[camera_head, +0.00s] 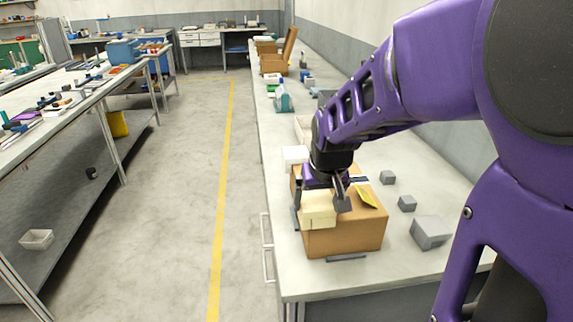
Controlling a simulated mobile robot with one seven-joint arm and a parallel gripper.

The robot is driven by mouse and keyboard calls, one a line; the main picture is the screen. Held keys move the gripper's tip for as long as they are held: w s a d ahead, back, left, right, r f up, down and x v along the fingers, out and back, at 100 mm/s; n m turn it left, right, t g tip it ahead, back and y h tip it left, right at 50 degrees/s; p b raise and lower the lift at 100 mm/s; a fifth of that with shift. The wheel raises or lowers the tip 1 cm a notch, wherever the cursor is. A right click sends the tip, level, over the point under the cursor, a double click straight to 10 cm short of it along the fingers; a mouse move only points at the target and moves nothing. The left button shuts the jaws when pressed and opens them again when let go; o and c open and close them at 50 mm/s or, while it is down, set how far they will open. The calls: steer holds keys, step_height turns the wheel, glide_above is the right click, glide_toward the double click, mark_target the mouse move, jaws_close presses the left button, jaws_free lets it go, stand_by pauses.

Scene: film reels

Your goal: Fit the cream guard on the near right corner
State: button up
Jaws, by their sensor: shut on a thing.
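A brown cardboard box (345,238) stands on the long bench. The cream guard (318,207) is a pale block-like piece at the upper near left part of the box, left of its near right corner. My gripper (325,199) is over the top of the box, shut on the cream guard. A grey block-like shape (342,203) shows beside the guard's right side; I cannot tell if it is a fingertip or a separate piece. Whether the guard touches the box cannot be told. My wrist hides the far part of the box top.
Several grey blocks lie right of the box, the largest (431,232) nearest. A yellow label (366,196) is on the box top. A dark strip (346,257) lies before the box. A white block (295,155) stands behind it. The bench (310,278) is clear at its near left.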

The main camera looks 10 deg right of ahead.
steer(key=shift+f+b, duration=0.45)
steer(key=shift+f, duration=0.15)
steer(key=o, duration=1)
